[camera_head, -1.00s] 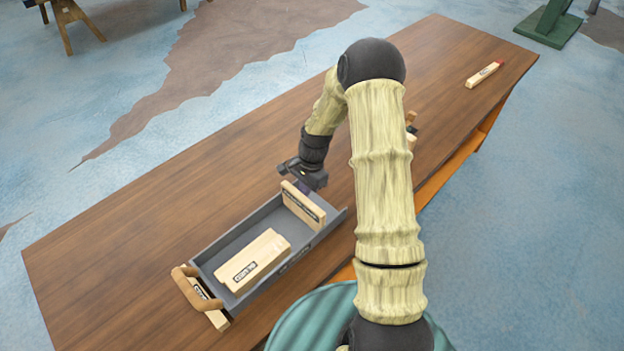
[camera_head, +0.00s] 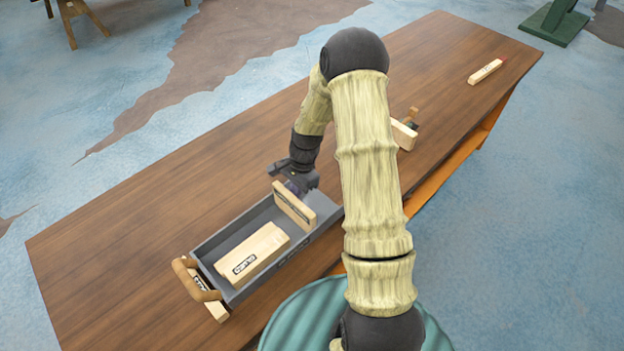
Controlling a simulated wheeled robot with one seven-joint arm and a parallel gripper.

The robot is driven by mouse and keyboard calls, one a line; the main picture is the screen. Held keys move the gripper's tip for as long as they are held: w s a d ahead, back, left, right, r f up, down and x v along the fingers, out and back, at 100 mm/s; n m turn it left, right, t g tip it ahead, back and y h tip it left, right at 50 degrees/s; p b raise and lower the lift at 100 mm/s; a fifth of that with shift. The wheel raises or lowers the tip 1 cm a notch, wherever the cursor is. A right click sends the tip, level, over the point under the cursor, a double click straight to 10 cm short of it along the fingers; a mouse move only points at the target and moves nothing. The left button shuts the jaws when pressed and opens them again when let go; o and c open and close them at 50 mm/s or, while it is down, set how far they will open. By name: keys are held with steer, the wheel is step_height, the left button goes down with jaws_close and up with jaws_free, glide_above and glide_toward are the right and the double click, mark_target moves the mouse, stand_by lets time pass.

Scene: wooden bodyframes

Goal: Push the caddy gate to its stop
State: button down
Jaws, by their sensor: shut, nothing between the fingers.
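The caddy (camera_head: 222,240) is a long grey open tray on the wooden table, with a wooden handle (camera_head: 196,279) at its near-left end. The caddy gate (camera_head: 294,206) is a pale wooden board standing upright across the tray near its far-right end. A pale wooden block (camera_head: 253,251) with a dark label lies in the tray on the handle side of the gate, with a gap between them. My gripper (camera_head: 297,187) is shut and empty, pointing down at the gate's far-right side. The gate partly hides the fingertips; I cannot tell whether they touch it.
Another pale block with a dark part (camera_head: 404,134) sits on the table (camera_head: 150,215) right of my arm, partly hidden. A red-ended wooden bar (camera_head: 485,72) lies at the far right. The table left of the caddy is clear.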

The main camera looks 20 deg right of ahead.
steer(key=d, duration=0.1)
steer(key=w+d, duration=0.1)
steer(key=d, duration=0.1)
steer(key=shift+w+d+r, duration=0.3)
steer(key=shift+w+d, duration=0.05)
steer(key=shift+w, duration=0.05)
steer(key=b+v, duration=0.1)
steer(key=v, duration=0.8)
steer(key=shift+r, duration=0.2)
steer(key=shift+d, duration=0.15)
steer(key=s+a+r+n+t+h, duration=0.1)
steer(key=s+a+r+n, duration=0.2)
steer(key=s+n, duration=0.3)
steer(key=s+a+r+n+t+h, duration=0.1)
steer(key=s+a+r+n, duration=0.3)
steer(key=s, duration=0.8)
step_height(320, 180, up, 2)
steer(key=n+t, duration=0.1)
steer(key=n, duration=0.2)
steer(key=shift+a+n+t+h, duration=0.25)
steer(key=shift+n+t+h, duration=0.05)
steer(key=shift+r, duration=0.15)
